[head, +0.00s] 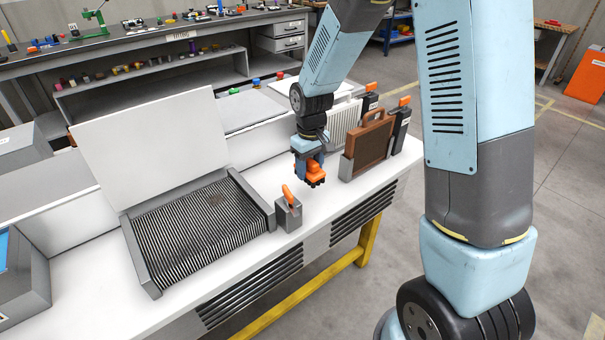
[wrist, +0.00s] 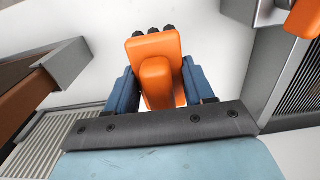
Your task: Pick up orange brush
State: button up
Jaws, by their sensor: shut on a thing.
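The orange brush (wrist: 155,60) is between the two blue fingers of my gripper (wrist: 156,86) in the wrist view. My gripper is shut on it. Dark round tips show at the brush's far end. In the head view the brush (head: 314,173) hangs below my gripper (head: 307,152), over the white bench top. The brush appears clear of the bench, with no contact visible. The fingers cover part of its sides.
A grey holder (head: 288,214) with an orange-handled item (head: 289,196) stands left of my gripper. A brown case (head: 374,142) in a grey stand is on the right. A ribbed grey tray (head: 200,228) lies farther left.

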aim_at(313, 165)
jog(key=s+r, duration=0.2)
jog(key=r, duration=0.1)
jog(key=shift+s+d+r, duration=0.1)
jog(key=shift+s+d, duration=0.1)
jog(key=shift+d, duration=0.15)
jog(key=s+d+r, duration=0.2)
jog(key=s+r, duration=0.1)
jog(key=s, duration=0.5)
jog(key=shift+s+r, duration=0.3)
jog(key=shift+d, duration=0.1)
